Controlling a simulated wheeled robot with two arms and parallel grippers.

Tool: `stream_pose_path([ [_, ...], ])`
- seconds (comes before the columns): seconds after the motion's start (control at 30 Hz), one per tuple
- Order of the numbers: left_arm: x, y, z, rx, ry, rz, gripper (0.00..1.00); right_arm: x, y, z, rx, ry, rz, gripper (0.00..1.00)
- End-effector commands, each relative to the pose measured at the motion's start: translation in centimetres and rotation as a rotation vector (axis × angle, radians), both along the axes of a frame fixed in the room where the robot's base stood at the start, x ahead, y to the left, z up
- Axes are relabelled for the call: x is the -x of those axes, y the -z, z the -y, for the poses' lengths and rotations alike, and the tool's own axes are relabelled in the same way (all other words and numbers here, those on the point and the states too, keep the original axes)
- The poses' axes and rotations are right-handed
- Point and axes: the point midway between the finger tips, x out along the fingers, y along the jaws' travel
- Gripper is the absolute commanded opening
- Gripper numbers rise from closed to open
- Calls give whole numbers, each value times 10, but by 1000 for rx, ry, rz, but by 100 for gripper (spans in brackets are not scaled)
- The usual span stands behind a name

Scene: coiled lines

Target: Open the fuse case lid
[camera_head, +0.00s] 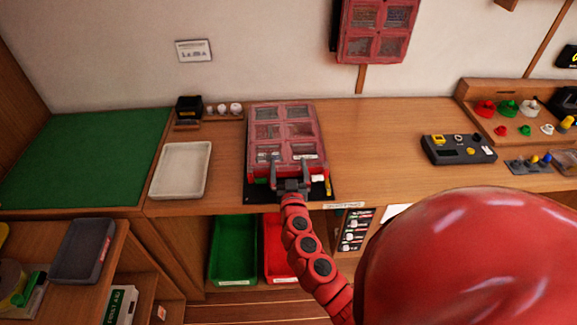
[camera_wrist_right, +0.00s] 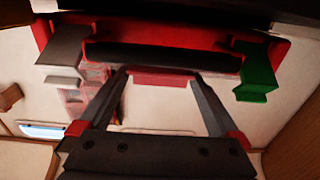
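The fuse case (camera_head: 287,130) is a red box with a see-through lid over several compartments. It stands on a black mat (camera_head: 258,192) at the front of the wooden bench, and its lid looks closed. My right gripper (camera_head: 288,165) is at the front edge of the case, with its fingers apart over the front of the lid. In the right wrist view the fingers of the right gripper (camera_wrist_right: 160,72) are spread, with a short red strip (camera_wrist_right: 161,79) showing between their tips. I cannot tell whether they touch it. My left gripper is not in view.
A pale tray (camera_head: 181,170) and a green mat (camera_head: 85,160) lie left of the case. A black-and-yellow device (camera_head: 458,149) lies to the right, with clear bench between. A similar red case (camera_head: 376,30) hangs on the wall. Green (camera_head: 232,250) and red bins stand below the bench.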

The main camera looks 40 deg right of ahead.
Motion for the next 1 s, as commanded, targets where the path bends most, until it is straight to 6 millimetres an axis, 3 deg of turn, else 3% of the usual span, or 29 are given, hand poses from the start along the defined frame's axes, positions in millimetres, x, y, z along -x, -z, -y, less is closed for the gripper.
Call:
stream_pose_path([
  [0.07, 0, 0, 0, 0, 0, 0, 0, 0, 0, 0, 0, 0, 0, 82],
  [0.5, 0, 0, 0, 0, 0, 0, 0, 0, 0, 0, 0, 0, 0, 3],
  [0.83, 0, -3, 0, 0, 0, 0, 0, 0, -4, -2, -3, -1, -5, 0],
  [1.0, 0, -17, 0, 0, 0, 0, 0, -2, -21, -11, -23, -5, -33, 0],
])
